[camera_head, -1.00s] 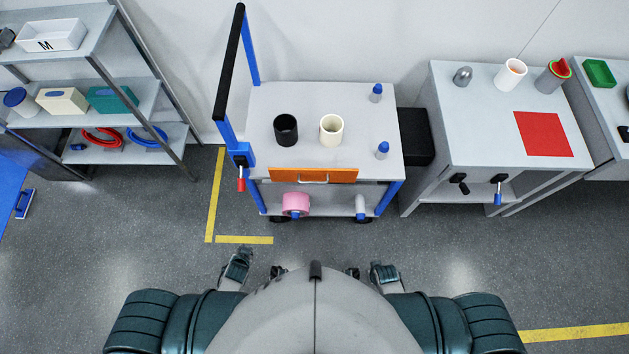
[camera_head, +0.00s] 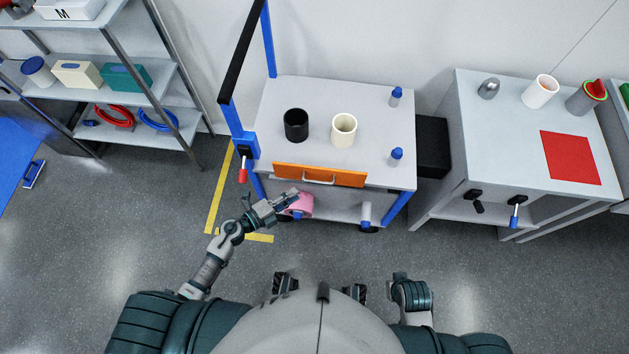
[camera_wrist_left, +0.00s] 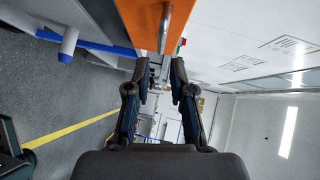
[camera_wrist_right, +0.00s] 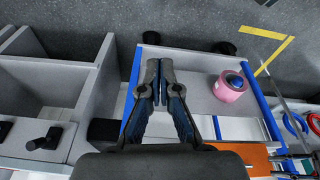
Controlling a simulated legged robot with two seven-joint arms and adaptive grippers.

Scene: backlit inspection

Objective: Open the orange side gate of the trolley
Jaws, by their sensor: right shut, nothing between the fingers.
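The orange side gate (camera_head: 345,178) is along the front edge of the trolley top (camera_head: 375,165), with a pale bar handle (camera_head: 319,182) on its face. My left gripper (camera_head: 291,197) is just in front of and below the gate's left part, beside the pink roll. In the left wrist view its fingers (camera_wrist_left: 160,72) are apart and empty; the gate (camera_wrist_left: 138,18) and its handle (camera_wrist_left: 164,25) show just beyond the tips. My right gripper (camera_wrist_right: 160,65) is shut and empty in the right wrist view, where the gate (camera_wrist_right: 245,152) shows at lower right. I cannot make out the right fingers in the head view.
A black cup (camera_head: 296,125), a white cup (camera_head: 344,131) and two small blue-capped bottles stand on the trolley. A red lever (camera_head: 242,174) hangs at its left post. A pink roll (camera_head: 303,205) is on the lower shelf. A side bench (camera_head: 500,150) stands to the right.

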